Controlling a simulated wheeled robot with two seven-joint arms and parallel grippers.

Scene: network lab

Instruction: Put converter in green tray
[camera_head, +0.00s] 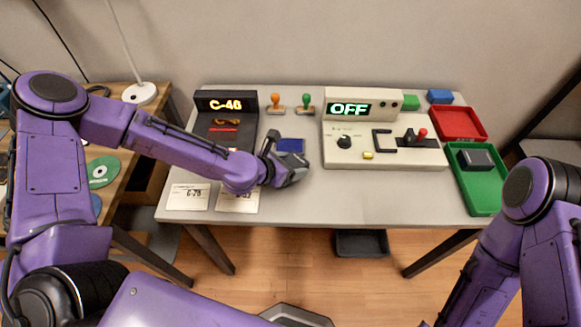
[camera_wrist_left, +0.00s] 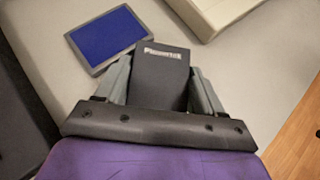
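A dark grey box with a white label, apparently a converter (camera_wrist_left: 160,75), sits between the fingers of my left gripper (camera_wrist_left: 162,82) in the left wrist view. Both fingers appear to press on its sides. In the head view my left gripper (camera_head: 292,172) is over the table's middle left, just in front of a blue pad; the held box is hard to make out there. The green tray (camera_head: 484,200) is at the table's right end and has another dark grey box (camera_head: 475,158) in it. My right arm comes in at the lower right; its gripper is out of view.
A beige panel (camera_head: 385,155) reading OFF, with a knob and red-topped lever, stands between my left gripper and the green tray. A red tray (camera_head: 459,124) lies behind the green one. The blue pad (camera_head: 291,145), stamps and a C-40 display (camera_head: 226,105) are at left.

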